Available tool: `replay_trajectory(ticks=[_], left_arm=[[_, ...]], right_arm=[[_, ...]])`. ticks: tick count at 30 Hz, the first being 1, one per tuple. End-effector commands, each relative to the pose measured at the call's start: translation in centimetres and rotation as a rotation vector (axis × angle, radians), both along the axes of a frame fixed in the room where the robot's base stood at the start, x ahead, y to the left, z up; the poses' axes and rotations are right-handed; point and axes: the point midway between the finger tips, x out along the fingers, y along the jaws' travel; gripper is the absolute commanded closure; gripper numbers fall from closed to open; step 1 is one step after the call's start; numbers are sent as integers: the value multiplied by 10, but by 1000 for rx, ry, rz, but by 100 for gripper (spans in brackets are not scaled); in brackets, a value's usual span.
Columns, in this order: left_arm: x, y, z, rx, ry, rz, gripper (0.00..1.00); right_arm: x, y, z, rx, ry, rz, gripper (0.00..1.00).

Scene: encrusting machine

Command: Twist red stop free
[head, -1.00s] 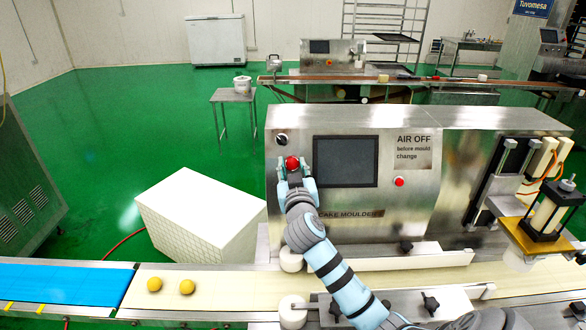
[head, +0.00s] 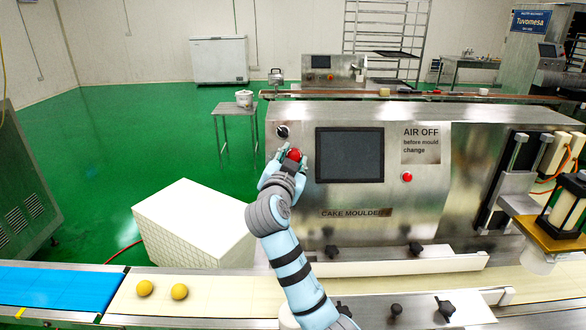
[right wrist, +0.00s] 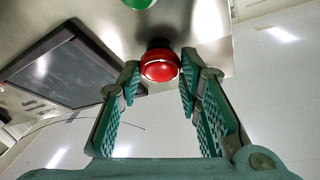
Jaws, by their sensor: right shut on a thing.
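The red stop (head: 294,155) is a round red knob on the front of the steel cake moulder (head: 440,215), left of its dark screen. My right gripper (head: 293,157) is at the knob, its fingers on either side of it. In the right wrist view the glossy red stop (right wrist: 160,66) sits on a dark collar between the green fingertips of my right gripper (right wrist: 159,82). The gripper is shut on the knob, and the gripper is tilted, with its wrist below and to the left. My left gripper is not in view.
The dark screen (head: 349,155) is just right of the gripper. A black dial (head: 283,131) is just above it. A smaller red button (head: 407,177) is right of the screen. A conveyor with two yellow balls (head: 145,288) runs below, with a white box (head: 190,220) behind.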

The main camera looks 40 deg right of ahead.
Motion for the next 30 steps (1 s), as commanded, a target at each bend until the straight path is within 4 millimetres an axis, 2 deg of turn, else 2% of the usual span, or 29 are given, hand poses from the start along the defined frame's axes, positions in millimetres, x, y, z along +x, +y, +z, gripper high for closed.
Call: replay_trajectory(ticks=[6, 19, 20, 23, 30], left_arm=[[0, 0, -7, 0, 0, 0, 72], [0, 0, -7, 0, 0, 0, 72], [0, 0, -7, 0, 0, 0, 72], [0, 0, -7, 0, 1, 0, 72], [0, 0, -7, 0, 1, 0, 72]], right_arm=[[1, 0, 1, 36, -30, -22, 96], [1, 0, 2, 42, -36, -25, 96], [1, 0, 2, 42, -36, -25, 63], [1, 0, 2, 43, -35, -26, 47], [1, 0, 1, 43, -33, -25, 47]])
